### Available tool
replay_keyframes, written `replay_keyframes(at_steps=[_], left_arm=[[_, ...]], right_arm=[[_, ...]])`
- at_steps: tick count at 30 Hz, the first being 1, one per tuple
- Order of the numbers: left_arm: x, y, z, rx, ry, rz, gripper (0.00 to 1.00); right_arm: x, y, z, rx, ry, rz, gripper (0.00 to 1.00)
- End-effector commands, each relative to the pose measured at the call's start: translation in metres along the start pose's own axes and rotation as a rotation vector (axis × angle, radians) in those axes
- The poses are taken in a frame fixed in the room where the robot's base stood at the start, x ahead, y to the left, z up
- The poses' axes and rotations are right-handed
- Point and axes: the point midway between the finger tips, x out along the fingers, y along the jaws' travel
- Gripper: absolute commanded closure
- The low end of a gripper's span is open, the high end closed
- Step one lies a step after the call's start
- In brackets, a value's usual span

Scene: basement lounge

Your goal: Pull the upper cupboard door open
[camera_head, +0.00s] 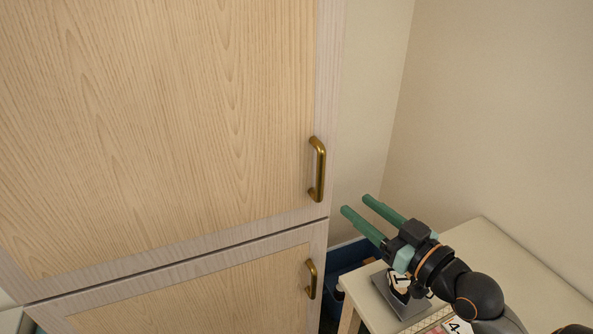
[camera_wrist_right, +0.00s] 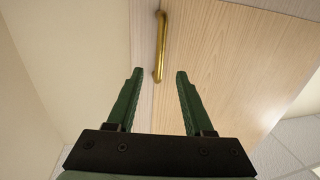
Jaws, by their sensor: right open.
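The upper cupboard door (camera_head: 170,110) is light wood and looks shut against its frame. Its brass bar handle (camera_head: 319,170) stands upright near the door's lower right edge. My right gripper (camera_head: 355,204) is open and empty, to the right of and below this handle in the head view. In the right wrist view a brass handle (camera_wrist_right: 160,48) shows beyond the two green fingertips of the right gripper (camera_wrist_right: 159,72), about in line with the gap and not between the fingers. My left gripper is not in view.
A lower door (camera_head: 200,295) with its own brass handle (camera_head: 311,279) sits below. A white table (camera_head: 462,247) at the right carries a grey item and cards under my right arm. A dark blue bin (camera_head: 345,258) stands between cupboard and table.

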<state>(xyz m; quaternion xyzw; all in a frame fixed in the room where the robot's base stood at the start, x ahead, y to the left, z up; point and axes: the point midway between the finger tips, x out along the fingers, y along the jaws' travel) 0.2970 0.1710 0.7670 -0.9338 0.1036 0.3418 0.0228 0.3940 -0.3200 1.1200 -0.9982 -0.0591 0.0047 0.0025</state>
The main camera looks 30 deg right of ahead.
Motion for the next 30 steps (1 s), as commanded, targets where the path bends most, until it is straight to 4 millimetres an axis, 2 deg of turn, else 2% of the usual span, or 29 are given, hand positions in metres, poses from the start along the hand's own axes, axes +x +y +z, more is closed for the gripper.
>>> replay_keyframes(at_steps=[1, 5, 16, 23, 30], left_arm=[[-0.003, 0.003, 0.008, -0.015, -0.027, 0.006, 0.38], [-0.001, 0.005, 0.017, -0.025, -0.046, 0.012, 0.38], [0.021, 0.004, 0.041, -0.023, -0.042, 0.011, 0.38], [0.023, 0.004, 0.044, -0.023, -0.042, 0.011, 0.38], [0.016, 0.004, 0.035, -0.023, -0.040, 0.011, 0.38]], right_arm=[[0.000, -0.001, -0.004, -0.003, 0.008, -0.003, 0.48], [0.002, -0.001, -0.005, -0.005, 0.014, -0.006, 0.48], [0.027, 0.000, -0.004, -0.005, 0.017, -0.003, 0.48], [0.054, 0.000, -0.007, -0.002, 0.014, -0.004, 0.48], [0.095, 0.000, -0.009, 0.001, 0.012, -0.003, 0.48]])
